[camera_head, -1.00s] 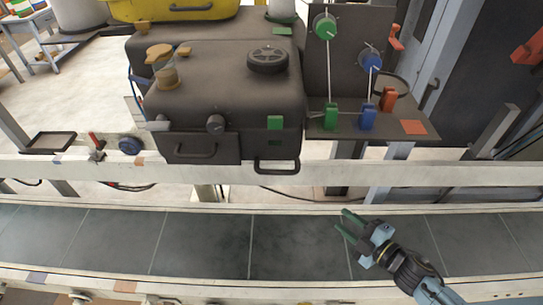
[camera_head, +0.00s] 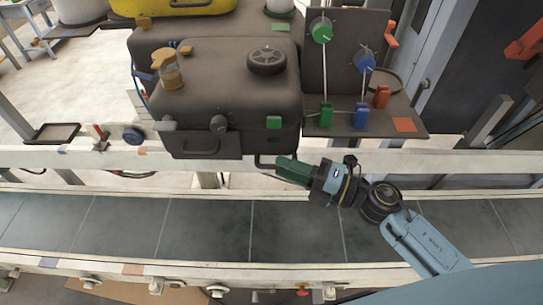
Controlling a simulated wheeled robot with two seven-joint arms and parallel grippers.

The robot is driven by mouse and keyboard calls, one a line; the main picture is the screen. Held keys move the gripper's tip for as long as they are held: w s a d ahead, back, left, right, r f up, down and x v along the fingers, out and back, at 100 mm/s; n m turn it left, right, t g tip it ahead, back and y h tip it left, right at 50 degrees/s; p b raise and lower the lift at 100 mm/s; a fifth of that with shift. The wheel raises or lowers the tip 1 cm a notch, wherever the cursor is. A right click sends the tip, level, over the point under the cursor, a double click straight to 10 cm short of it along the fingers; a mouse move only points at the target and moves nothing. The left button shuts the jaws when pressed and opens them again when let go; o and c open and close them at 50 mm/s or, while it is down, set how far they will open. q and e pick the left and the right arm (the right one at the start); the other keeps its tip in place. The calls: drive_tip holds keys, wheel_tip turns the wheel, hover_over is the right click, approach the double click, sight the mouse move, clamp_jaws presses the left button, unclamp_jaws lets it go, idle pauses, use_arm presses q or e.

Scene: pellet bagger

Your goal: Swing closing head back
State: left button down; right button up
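The dark box-shaped head of the machine (camera_head: 235,85), which I take for the closing head, stands behind the rail, with a black wheel on top and a green square on its front. A black loop handle (camera_head: 260,160) hangs at its lower right corner. My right gripper (camera_head: 280,168) reaches in from the lower right, its green fingertips at that handle and covering part of it. The fingers overlap in this view, so I cannot tell whether they are open, shut or touching the handle. My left gripper is not in view.
A pale rail (camera_head: 80,158) runs in front of the machine, with a dark conveyor belt (camera_head: 180,228) nearer me. A panel with green and blue knobs (camera_head: 343,62) stands right of the head, above a shelf with coloured blocks. A second drawer-like handle (camera_head: 200,151) lies left of my gripper.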

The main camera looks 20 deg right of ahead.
drive_tip(key=shift+p+x, duration=0.35)
drive_tip(key=shift+x, duration=1.65)
clamp_jaws()
